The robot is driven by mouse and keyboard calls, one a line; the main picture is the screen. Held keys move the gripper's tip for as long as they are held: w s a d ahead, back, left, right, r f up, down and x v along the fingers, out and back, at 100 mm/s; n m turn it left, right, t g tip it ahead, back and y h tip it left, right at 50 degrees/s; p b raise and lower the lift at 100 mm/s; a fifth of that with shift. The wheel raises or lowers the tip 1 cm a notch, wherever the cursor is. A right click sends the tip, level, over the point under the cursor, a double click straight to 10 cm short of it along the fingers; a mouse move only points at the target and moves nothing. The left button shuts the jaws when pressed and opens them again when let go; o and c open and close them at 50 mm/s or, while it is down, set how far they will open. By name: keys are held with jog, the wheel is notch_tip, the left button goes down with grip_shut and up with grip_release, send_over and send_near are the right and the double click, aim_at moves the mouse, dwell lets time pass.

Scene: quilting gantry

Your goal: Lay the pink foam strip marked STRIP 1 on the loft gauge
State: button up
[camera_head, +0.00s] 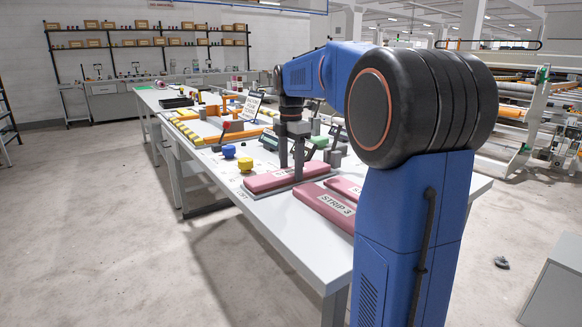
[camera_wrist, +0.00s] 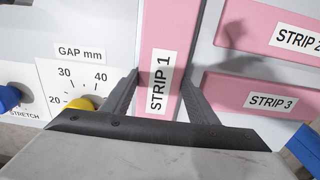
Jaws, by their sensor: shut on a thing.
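The pink foam strip marked STRIP 1 (camera_wrist: 170,30) runs up the middle of the wrist view, between the two dark fingers of my gripper (camera_wrist: 163,85). The fingers press against its two long sides, with the label between them. In the head view my gripper (camera_head: 291,172) points straight down and is shut on this pink strip (camera_head: 262,184). The strip lies level over a thin grey plate (camera_head: 272,194), which looks like the loft gauge. Strip and plate look in contact or nearly so; I cannot tell if a small gap remains.
STRIP 3 (camera_head: 322,205) and STRIP 2 (camera_head: 344,186) lie on the white table to the right. A yellow knob (camera_head: 245,164) and a blue knob (camera_head: 229,152) stand left of the plate, by a GAP mm dial (camera_wrist: 80,60). Tools crowd the table's far part.

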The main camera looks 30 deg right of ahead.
aim_at(291, 171)
jog(key=shift+f, duration=0.15)
jog(key=o, duration=1)
notch_tip(291, 171, up, 12)
jog(key=shift+r, duration=0.2)
dwell(0.4)
